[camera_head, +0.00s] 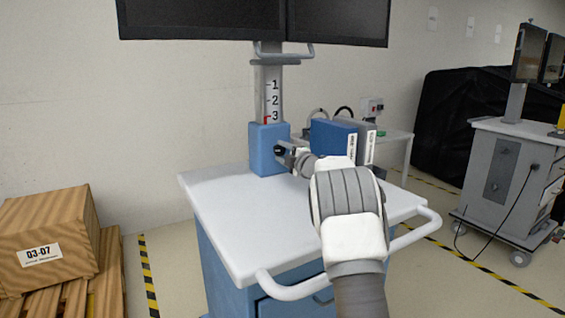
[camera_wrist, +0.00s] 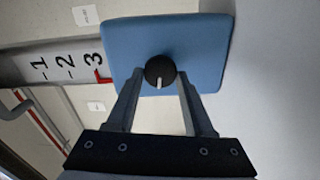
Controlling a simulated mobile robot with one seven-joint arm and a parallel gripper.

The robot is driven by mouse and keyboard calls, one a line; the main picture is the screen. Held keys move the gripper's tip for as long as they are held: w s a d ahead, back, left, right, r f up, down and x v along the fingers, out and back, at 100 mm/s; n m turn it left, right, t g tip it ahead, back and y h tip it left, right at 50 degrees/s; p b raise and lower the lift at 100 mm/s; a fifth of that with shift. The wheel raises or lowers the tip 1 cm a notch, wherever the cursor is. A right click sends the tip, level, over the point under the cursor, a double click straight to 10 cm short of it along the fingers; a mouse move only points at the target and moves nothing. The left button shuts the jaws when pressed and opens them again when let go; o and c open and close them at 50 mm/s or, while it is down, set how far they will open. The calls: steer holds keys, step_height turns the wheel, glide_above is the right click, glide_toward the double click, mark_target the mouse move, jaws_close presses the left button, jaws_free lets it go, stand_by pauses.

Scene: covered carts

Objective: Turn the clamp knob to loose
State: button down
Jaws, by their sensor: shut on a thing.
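The clamp knob (camera_wrist: 160,70) is black and round with a white pointer line. It sits on the face of a blue clamp block (camera_wrist: 195,45) on the cart's column. In the wrist view the pointer line runs toward my gripper, at the bottom of the picture. My gripper (camera_wrist: 158,82) has one finger on each side of the knob and is shut on it. In the head view the blue block (camera_head: 262,150) stands at the back of the cart top, and my gripper (camera_head: 284,152) meets its right side, partly hiding the knob.
The column scale (camera_head: 272,95) shows 1, 2 and 3, with a red mark near 3. Dark monitors (camera_head: 200,18) hang above.

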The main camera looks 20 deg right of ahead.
steer(key=n+b, duration=0.2)
steer(key=n, duration=0.1)
steer(key=n+b, duration=0.2)
steer(key=shift+f, duration=0.3)
steer(key=shift+n+b, duration=0.85)
steer(key=shift+n, duration=0.35)
steer(key=shift+r, duration=0.15)
steer(key=shift+c, duration=1.5)
jaws_free()
steer(key=s+d, duration=0.1)
steer(key=s, duration=0.4)
steer(key=s+d, duration=0.1)
steer(key=s, duration=0.5)
steer(key=s+d+p, duration=0.1)
steer(key=s, duration=0.5)
steer(key=shift+d, duration=0.2)
steer(key=shift+s, duration=0.1)
